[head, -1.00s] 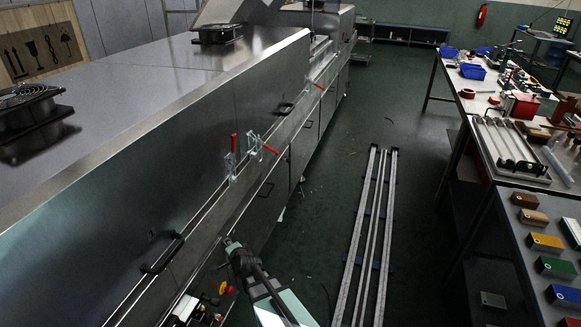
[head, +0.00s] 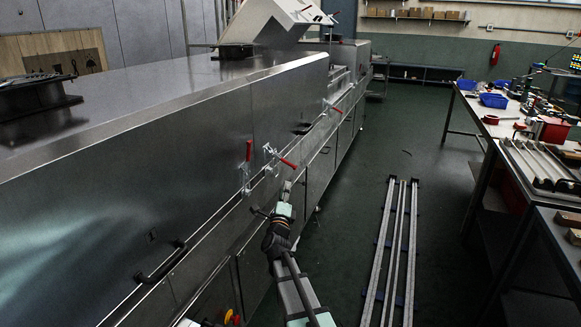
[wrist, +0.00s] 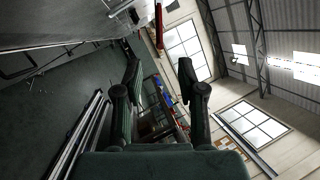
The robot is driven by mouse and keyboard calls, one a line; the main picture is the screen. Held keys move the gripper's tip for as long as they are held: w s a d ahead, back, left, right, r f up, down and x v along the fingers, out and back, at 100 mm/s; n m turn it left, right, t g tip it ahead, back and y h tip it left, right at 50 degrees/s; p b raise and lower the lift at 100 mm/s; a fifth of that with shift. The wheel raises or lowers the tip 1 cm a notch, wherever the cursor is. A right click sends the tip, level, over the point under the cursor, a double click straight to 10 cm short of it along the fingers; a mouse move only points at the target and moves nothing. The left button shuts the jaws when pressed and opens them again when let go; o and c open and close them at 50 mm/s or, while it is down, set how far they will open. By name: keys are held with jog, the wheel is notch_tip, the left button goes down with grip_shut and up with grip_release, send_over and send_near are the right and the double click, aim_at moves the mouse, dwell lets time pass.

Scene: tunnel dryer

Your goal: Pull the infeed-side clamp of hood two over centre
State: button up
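Two toggle clamps with red handles sit close together on the dryer's side. The left clamp (head: 246,180) has its handle upright. The right clamp (head: 270,156) has its handle slanting outward and down to the right. Another red-handled clamp (head: 332,107) is farther along. I cannot tell for sure which one is the infeed-side clamp of hood two. My gripper (head: 287,187) is just below and in front of the near pair, seemingly touching neither. In the wrist view its fingers (wrist: 158,78) are apart with nothing between them; a red handle (wrist: 159,25) shows beyond them.
The long steel hood (head: 170,130) fills the left, with a black bar handle (head: 160,264) low on its side. A farther hood part (head: 288,22) is raised. Long rails (head: 394,250) lie on the floor at right. A bench (head: 500,130) stands beyond them.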

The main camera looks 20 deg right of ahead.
aim_at(289, 164)
jog(key=x, duration=1.4)
jog(key=shift+w+d+f, duration=0.1)
jog(key=shift+w, duration=0.05)
grip_shut()
